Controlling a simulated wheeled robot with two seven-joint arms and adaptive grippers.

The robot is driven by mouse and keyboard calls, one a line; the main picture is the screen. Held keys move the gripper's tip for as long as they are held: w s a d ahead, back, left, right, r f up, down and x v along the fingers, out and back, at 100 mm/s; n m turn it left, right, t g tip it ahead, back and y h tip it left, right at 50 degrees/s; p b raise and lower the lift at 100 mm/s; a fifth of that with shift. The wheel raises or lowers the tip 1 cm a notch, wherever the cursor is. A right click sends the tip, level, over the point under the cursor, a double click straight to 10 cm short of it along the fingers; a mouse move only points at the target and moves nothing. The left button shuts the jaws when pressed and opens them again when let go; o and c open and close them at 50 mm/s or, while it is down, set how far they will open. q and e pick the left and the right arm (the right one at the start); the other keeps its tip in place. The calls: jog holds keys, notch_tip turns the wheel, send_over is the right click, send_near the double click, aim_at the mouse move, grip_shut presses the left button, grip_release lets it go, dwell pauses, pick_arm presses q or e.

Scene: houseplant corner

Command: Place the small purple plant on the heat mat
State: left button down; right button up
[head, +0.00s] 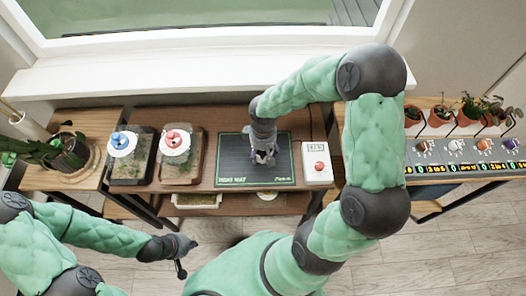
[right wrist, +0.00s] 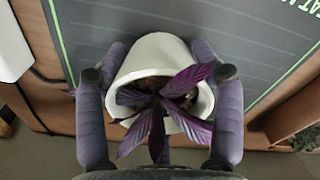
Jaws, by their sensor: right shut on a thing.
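The small purple plant (right wrist: 160,112) has dark purple leaves and sits in a white pot (right wrist: 165,50). My right gripper (right wrist: 160,85) is shut on the pot, one finger on each side. The mat has a green outline and also shows behind the pot in the right wrist view (right wrist: 262,28). I cannot tell whether the pot touches the mat. My left gripper (head: 187,258) is open and empty, in front of the table over the floor.
A white box with a red button (head: 317,164) stands right of the mat. Two terrariums, one with a blue-and-white lid (head: 122,143) and one with a red-and-white lid (head: 175,142), stand left of it. Potted plants (head: 470,112) line the right shelf. A cactus (head: 62,150) stands far left.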

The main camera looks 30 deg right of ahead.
jog(key=shift+f, duration=0.15)
jog(key=o, duration=1.3)
jog(key=shift+o, duration=0.2)
jog(key=shift+r, duration=0.3)
notch_tip(320, 180, up, 12)
jog(key=p, duration=0.5)
jog(key=shift+f, duration=0.15)
